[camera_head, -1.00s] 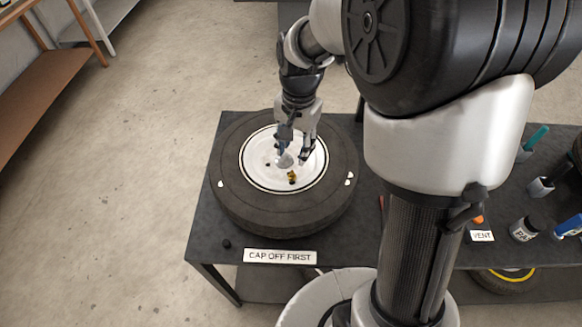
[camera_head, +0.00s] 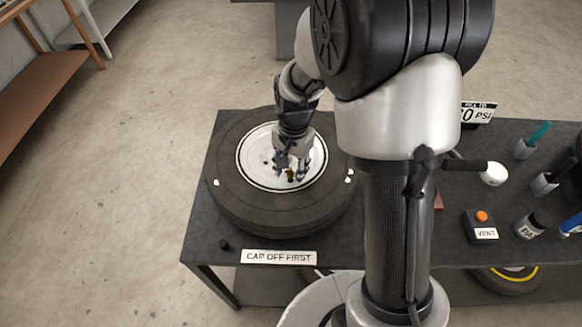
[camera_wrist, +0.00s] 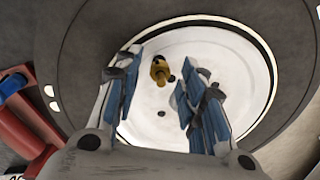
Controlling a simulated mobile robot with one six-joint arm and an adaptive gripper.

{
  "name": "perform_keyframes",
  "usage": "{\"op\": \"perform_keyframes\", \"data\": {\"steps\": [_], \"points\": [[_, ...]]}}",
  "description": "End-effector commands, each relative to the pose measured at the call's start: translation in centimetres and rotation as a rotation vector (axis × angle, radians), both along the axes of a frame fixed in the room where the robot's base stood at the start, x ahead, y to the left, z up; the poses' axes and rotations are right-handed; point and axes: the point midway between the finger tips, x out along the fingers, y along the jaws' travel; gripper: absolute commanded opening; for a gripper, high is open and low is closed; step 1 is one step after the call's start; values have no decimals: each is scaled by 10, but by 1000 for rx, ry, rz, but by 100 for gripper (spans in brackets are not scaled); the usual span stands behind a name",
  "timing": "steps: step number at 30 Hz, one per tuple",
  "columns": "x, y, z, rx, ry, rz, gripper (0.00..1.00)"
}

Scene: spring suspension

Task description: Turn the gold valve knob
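The gold valve knob (camera_head: 290,174) stands on the white hub of the tire (camera_head: 232,205), which lies flat on the dark table. In the wrist view the gold knob (camera_wrist: 160,71) shows between and beyond the blue finger pads. My gripper (camera_head: 291,170) is over the hub, with its fingers at either side of the knob in the head view. In the wrist view my gripper (camera_wrist: 160,95) is open, with a wide gap between the fingers and nothing held. I cannot tell whether a finger touches the knob.
A small black cap (camera_head: 224,244) lies on the table beside a "CAP OFF FIRST" label (camera_head: 279,257). A vent box with an orange button (camera_head: 481,222), a jar (camera_head: 530,224) and other holders stand at the right. A red part (camera_wrist: 25,125) shows in the wrist view.

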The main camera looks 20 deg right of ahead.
Motion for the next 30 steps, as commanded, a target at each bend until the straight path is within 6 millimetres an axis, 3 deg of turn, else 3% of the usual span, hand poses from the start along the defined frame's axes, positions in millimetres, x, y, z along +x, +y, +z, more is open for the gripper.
{"op": "perform_keyframes", "data": {"steps": [15, 30], "points": [[0, 0, 0, 0, 0, 0, 1], [0, 0, 1, 0, 0, 72, 0]]}}
